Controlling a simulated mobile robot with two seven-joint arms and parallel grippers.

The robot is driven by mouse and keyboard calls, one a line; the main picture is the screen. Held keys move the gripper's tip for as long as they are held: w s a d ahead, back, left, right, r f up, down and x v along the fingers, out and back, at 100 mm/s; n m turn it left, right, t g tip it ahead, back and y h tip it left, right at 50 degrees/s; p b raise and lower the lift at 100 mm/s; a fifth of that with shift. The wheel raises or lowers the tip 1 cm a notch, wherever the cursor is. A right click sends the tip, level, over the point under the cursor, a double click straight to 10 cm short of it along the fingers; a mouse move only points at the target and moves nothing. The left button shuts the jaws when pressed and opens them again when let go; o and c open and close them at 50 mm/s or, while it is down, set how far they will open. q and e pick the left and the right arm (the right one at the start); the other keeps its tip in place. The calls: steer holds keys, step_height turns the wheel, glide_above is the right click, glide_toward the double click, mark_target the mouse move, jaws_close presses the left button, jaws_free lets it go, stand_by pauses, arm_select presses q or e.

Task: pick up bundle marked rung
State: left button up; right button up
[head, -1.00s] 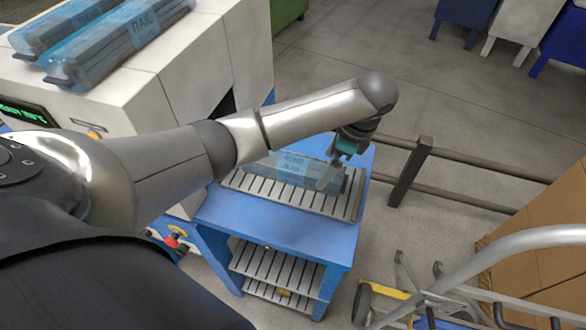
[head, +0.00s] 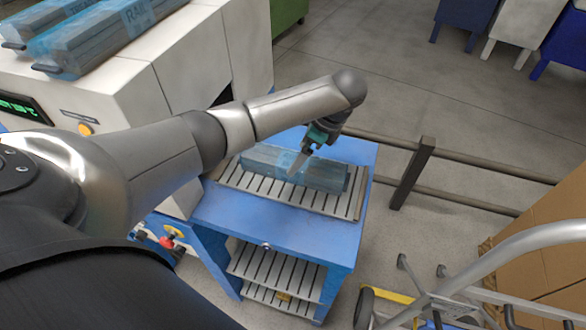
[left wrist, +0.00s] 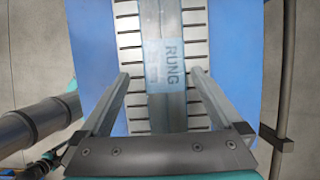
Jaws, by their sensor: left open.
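The bundle marked RUNG (head: 328,174), grey bars in a clear blue wrap, lies on the slatted top (head: 240,181) of a blue cart (head: 265,228). Its label, reading RUNG, shows in the left wrist view (left wrist: 172,62). My left gripper (head: 297,164) is over the middle of this bundle and hides part of it in the head view. In the left wrist view the left gripper (left wrist: 160,76) is open, with one finger on each side of the bundle. The gap in height between fingers and bundle is hard to tell.
Two other wrapped bundles lie on the white machine (head: 185,60) at upper left; the nearer one (head: 95,38) is marked RAIL. A dark rail fence (head: 411,172) stands right of the cart. A hand truck (head: 440,290) and cardboard boxes (head: 545,230) are at lower right.

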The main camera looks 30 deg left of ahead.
mark_target(293, 160)
arm_select(q)
steer(key=shift+w+b+x, duration=0.1)
steer(key=shift+b+x, duration=0.15)
steer(key=shift+x, duration=1.1)
steer(key=shift+w+b+x, duration=0.15)
steer(key=shift+b+x, duration=0.05)
steer(key=shift+x, duration=1.15)
steer(key=shift+a, duration=0.1)
jaws_close()
steer(key=shift+w, duration=0.1)
